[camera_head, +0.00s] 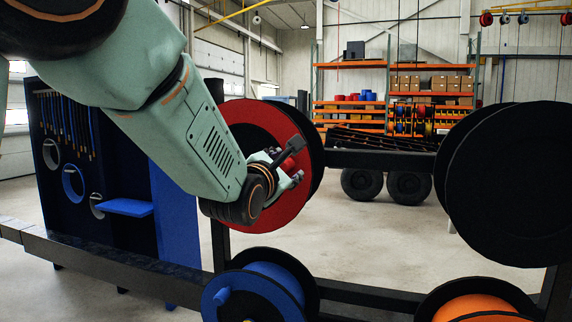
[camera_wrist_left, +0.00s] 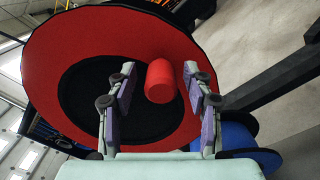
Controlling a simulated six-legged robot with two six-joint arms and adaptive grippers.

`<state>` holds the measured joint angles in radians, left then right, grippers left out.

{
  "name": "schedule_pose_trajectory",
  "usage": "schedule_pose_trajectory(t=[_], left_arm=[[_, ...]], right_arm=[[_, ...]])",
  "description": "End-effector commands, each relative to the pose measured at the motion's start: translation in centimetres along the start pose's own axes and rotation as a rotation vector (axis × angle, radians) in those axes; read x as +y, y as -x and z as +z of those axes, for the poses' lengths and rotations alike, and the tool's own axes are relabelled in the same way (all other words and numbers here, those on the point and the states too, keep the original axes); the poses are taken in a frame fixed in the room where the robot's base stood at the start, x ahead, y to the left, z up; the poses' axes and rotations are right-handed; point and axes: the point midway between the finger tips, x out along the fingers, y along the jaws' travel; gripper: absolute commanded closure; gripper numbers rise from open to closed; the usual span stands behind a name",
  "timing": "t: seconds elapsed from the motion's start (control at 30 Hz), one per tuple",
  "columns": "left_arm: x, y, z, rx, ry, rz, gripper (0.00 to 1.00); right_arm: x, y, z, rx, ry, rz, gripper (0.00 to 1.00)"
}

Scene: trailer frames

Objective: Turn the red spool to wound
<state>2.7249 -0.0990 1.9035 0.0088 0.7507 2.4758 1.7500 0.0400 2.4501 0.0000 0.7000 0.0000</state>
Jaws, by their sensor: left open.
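The red spool (camera_head: 248,118) is a large disc with a dark rim, mounted upright on a black frame in the head view. In the left wrist view the red spool (camera_wrist_left: 75,58) fills the upper left and has a dark round centre. A red cylindrical handle (camera_wrist_left: 160,82) sticks out from its face. My left gripper (camera_head: 293,160) is in front of the spool's face. It is open, with one finger on each side of the handle in the left wrist view; I cannot tell whether either finger touches it. My right gripper is not in view.
A blue spool (camera_head: 262,290) with a blue knob sits below the red one. An orange spool (camera_head: 476,305) is at the lower right. A large black spool (camera_head: 512,185) stands at the right. A dark panel with hanging tools (camera_head: 66,128) is at the left. Shelving stands far behind.

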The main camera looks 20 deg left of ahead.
Motion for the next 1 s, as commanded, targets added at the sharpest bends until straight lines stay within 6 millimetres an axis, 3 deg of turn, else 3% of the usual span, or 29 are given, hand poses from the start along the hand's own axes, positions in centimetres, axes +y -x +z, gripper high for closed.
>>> schedule_pose_trajectory(t=[0.13,0.73,1.0], left_arm=[[-0.04,0.01,-0.07,0.001,0.0,0.0,0.49],[-0.04,0.05,0.0,-0.001,-0.001,-0.001,1.0],[-0.05,0.05,0.04,-0.002,-0.003,-0.001,1.0]], right_arm=[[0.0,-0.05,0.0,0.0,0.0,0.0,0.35],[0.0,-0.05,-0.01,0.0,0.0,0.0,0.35],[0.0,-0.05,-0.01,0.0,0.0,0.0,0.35]])
